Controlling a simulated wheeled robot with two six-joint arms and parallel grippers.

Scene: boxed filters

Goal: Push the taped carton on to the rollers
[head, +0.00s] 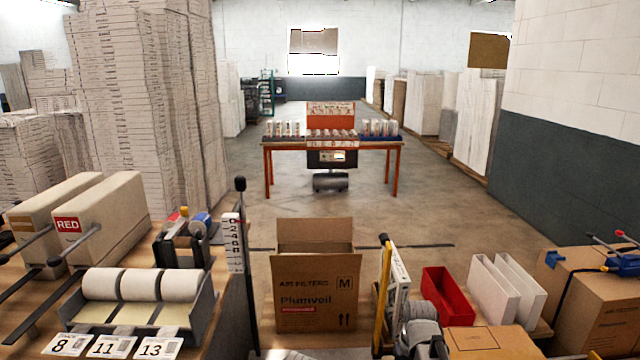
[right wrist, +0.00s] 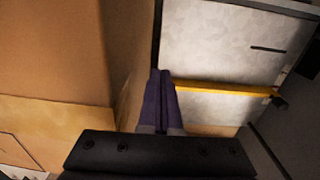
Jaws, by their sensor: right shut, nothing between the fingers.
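A brown carton marked "Plumveil" and "M" (head: 315,305) stands upright at the front middle in the head view, its back flap raised. A lower brown carton (head: 490,343) is cut off at the bottom edge, right of centre. In the right wrist view my right gripper (right wrist: 160,102) is shut and empty, its purple fingers together. A brown cardboard face (right wrist: 50,45) fills the left beside the fingers; I cannot tell which carton it is, or whether they touch. A yellow bar (right wrist: 222,89) crosses a pale panel to their right. I cannot make out rollers or my left gripper.
A yellow post (head: 381,305) stands right of the Plumveil carton. A red bin (head: 447,297) and white trays (head: 493,290) are farther right. A bench with paper rolls (head: 140,284) fills the left. An orange table (head: 333,143) stands beyond open floor.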

